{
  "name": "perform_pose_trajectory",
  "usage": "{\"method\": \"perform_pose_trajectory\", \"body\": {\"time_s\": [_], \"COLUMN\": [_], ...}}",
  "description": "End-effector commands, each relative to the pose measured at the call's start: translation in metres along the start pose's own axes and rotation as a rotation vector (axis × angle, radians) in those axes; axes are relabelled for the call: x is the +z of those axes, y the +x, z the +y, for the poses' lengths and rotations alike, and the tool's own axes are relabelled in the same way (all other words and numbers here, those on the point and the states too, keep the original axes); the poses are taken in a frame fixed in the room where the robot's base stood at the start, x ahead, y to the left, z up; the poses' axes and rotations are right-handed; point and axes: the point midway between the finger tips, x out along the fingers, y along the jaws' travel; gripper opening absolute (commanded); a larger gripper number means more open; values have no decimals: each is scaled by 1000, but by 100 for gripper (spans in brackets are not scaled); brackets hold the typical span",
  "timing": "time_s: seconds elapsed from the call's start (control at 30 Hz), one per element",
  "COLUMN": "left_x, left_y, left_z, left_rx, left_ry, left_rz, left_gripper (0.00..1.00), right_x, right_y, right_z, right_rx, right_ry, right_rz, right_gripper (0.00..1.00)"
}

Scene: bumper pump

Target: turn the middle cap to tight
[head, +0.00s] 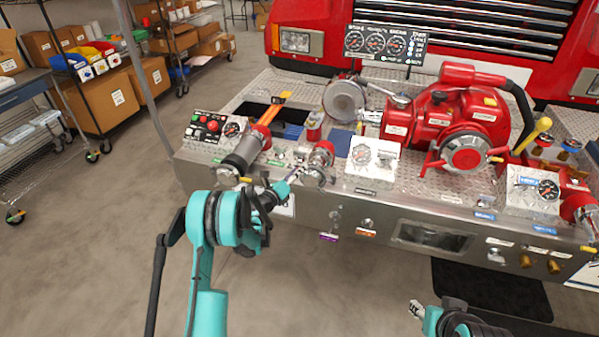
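The middle cap (313,178) is a small silver cap on the front end of a short red and silver outlet (321,156), on the bumper's deck. My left gripper (296,173) reaches up to it from the lower left, its fingertips just left of the cap. Whether they touch the cap, and how far apart they are, is too small to tell. The cap's degree of tightness does not show. My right gripper (416,309) is low at the bottom right, away from the bumper and the caps. Its finger opening is unclear.
A larger silver capped outlet (240,155) stands left of my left gripper. A white gauge panel (372,160) is right of the middle cap, then the big red pump (445,120). Another red outlet (577,207) is at the far right.

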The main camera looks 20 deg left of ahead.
Motion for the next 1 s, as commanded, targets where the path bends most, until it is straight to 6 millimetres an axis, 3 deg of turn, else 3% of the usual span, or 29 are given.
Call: {"method": "perform_pose_trajectory", "body": {"time_s": [0.13, 0.4, 0.53, 0.57, 1.0], "left_x": [0, 0, 0, 0, 10], "left_y": [11, 12, 12, 12, 15], "left_z": [0, 0, 0, -1, 6], "left_rx": [0, 0, 0, 0, 10], "left_ry": [1, 2, 2, 2, 48], "left_rz": [0, 0, 0, 0, 9], "left_gripper": [39, 39, 4, 0, 0], "right_x": [2, 2, 2, 2, 1], "right_y": [2, 2, 2, 2, 2], "right_z": [0, 0, 0, 0, 0], "right_rx": [0, 0, 0, 0, 0], "right_ry": [0, 0, 0, 0, 0], "right_rz": [0, 0, 0, 0, 0], "right_gripper": [40, 40, 40, 40, 40]}}
